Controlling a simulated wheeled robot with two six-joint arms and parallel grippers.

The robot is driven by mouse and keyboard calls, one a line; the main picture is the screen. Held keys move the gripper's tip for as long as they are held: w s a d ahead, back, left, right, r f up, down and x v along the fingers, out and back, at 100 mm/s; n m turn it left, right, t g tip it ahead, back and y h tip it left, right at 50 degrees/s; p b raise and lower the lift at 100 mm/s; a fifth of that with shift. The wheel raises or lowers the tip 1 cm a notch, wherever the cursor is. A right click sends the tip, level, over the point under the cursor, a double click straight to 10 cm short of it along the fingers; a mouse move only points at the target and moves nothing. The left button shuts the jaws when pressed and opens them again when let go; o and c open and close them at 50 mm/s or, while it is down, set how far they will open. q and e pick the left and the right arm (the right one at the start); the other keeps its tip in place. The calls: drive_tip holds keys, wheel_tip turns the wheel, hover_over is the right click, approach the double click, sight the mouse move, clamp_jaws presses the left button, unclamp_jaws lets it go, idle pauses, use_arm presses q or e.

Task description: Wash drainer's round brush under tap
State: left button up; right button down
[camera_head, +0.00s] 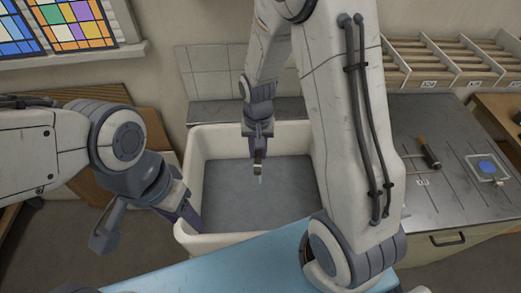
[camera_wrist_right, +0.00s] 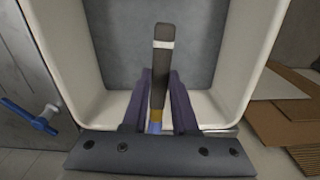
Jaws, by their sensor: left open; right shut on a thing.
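My right gripper (camera_head: 259,168) points down over the middle of the white sink (camera_head: 197,160). It is shut on a brush (camera_wrist_right: 161,70), which shows in the right wrist view with a dark handle, a white band, a tan section and a blue end. Only a small pale-blue bit shows below the gripper in the head view. My left gripper (camera_head: 147,222) is open and empty at the sink's left front corner, its fingers wide apart. I cannot make out a tap or running water; my right arm hides part of the sink's right side.
A light-blue surface (camera_head: 220,268) lies in front. Brown boards (camera_head: 110,183) lean left. A blue-and-white piece (camera_wrist_right: 38,122) shows in the wrist view.

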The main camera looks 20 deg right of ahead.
drive_tip(key=shift+d, duration=0.2)
drive_tip(key=shift+w+d, duration=0.1)
drive_tip(key=shift+d, duration=0.35)
drive_tip(key=shift+a, duration=0.1)
drive_tip(key=shift+a, duration=0.5)
drive_tip(key=shift+d, duration=0.15)
drive_tip(key=shift+d, duration=0.45)
drive_tip(key=s+d, duration=0.1)
drive_tip(key=s, duration=0.7)
drive_tip(key=shift+d, duration=0.2)
idle(0.4)
